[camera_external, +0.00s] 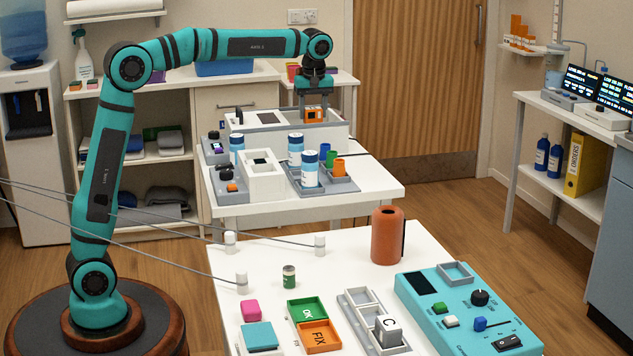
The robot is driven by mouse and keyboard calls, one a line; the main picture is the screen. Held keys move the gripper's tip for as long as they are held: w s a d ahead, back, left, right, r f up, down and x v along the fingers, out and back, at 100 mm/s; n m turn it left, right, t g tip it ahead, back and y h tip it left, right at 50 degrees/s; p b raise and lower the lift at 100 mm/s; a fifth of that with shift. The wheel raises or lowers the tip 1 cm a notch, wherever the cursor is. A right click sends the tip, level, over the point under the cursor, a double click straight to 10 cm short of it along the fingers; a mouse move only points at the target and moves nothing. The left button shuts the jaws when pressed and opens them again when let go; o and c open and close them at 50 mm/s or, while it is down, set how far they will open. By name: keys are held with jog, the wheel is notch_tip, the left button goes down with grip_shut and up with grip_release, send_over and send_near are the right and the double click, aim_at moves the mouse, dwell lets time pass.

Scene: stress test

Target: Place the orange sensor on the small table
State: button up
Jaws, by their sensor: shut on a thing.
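My gripper (314,99) points down at the end of my outstretched arm, over the back right end of the middle white table (379,190). It is shut on a small orange block (315,115), which looks like the orange sensor. The block is at the top of a long white and grey box (337,128); I cannot tell whether it touches the box. A small white table (346,78) stands behind the gripper against the wall, partly hidden by my arm and gripper.
The front table (345,262) holds an orange-brown canister (387,236), trays and a teal control panel (463,310). Cables cross at left.

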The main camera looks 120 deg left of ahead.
aim_at(314, 109)
jog(key=shift+f, duration=3.65)
jog(key=shift+f, duration=0.1)
jog(key=o, duration=1)
jog(key=r, duration=0.8)
jog(key=w+d+r, duration=0.1)
jog(key=r, duration=0.3)
jog(key=shift+r, duration=0.1)
jog(key=shift+d, duration=0.1)
